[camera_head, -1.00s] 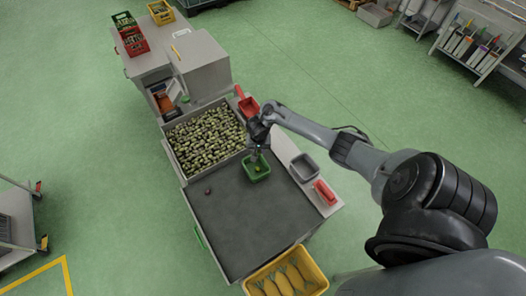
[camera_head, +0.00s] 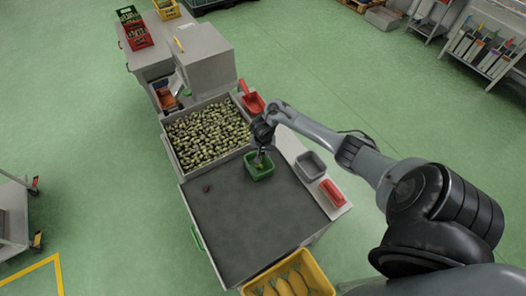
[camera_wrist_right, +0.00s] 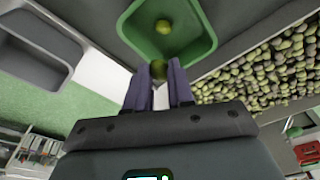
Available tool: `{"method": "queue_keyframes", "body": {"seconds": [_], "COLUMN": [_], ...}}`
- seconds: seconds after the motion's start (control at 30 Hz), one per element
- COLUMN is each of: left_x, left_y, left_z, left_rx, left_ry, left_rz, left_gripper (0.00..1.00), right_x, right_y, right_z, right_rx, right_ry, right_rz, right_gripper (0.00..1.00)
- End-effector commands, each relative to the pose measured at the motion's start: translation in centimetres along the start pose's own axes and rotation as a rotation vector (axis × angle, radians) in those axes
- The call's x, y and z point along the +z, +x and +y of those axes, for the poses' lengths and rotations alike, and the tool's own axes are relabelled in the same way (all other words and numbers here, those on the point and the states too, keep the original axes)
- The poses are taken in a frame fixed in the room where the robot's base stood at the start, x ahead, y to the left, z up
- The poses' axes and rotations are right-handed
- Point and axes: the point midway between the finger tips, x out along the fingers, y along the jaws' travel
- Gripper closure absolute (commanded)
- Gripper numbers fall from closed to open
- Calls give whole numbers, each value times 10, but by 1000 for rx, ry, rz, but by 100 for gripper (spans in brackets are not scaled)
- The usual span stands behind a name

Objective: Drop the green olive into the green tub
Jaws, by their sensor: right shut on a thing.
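The green tub (camera_head: 267,174) stands on the dark table top, by the corner of the olive bin. My right gripper (camera_head: 260,158) is over the tub, pointing down. In the right wrist view the gripper (camera_wrist_right: 159,70) is shut on a green olive (camera_wrist_right: 158,71), held between the fingertips at the near rim of the tub (camera_wrist_right: 194,50). Another green olive (camera_wrist_right: 163,27) lies on the tub's floor. My left gripper is out of view.
The bin of olives (camera_head: 208,137) lies behind the table. A dark olive (camera_head: 206,188) lies on the table's left part. A grey tub (camera_head: 310,166), a red scoop (camera_head: 252,101) and a red object (camera_head: 332,192) lie along the right side. A yellow crate (camera_head: 318,275) stands in front.

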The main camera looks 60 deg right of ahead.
Motion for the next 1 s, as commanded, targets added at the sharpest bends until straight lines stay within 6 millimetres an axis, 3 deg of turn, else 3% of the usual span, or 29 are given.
{"method": "queue_keyframes", "body": {"seconds": [0.2, 0.23, 0.43, 0.77, 1.0], "left_x": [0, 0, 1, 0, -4], "left_y": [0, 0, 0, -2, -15], "left_z": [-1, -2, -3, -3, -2], "left_rx": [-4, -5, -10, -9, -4], "left_ry": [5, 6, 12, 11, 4], "left_rz": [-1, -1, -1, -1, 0], "left_gripper": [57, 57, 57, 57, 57], "right_x": [0, 0, 0, 0, -1], "right_y": [0, 0, 0, -3, -31], "right_z": [0, 0, 0, 0, -1], "right_rx": [0, 0, 0, 0, -2], "right_ry": [0, 0, 0, 0, -2], "right_rz": [0, 0, 0, 0, 1], "right_gripper": [100, 76, 48, 48, 48]}}
